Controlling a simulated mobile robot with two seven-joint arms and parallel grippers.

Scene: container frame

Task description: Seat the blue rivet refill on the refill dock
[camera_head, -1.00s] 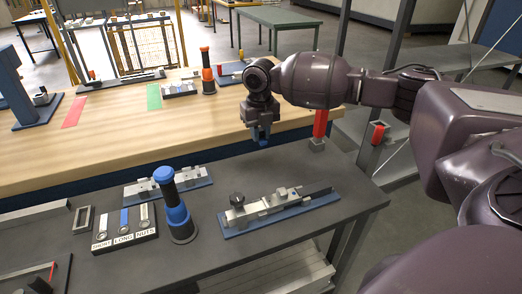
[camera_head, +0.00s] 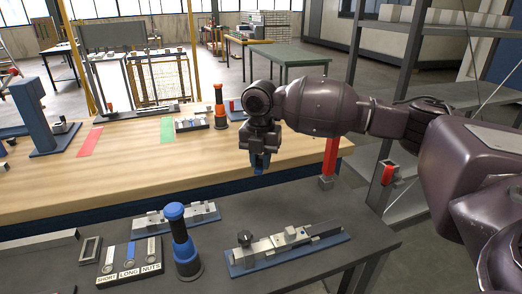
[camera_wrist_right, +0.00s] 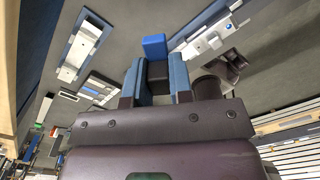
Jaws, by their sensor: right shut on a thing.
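My right gripper (camera_head: 260,163) hangs above the gap between the wooden bench and the dark table in the head view. In the right wrist view its blue fingers (camera_wrist_right: 158,84) are shut on a small block with a blue end (camera_wrist_right: 155,46) and a dark part, apparently the blue rivet refill. In the head view the refill is hard to tell from the blue fingers. No part is clearly marked as the refill dock. A grey fixture with a dark rail on a blue plate (camera_head: 288,256) lies on the dark table, below and right of the gripper. My left gripper is not in view.
A blue and black upright tool (camera_head: 183,242) stands left of the fixture. A red post (camera_head: 331,158) stands right of the gripper. The wooden bench (camera_head: 210,160) lies behind.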

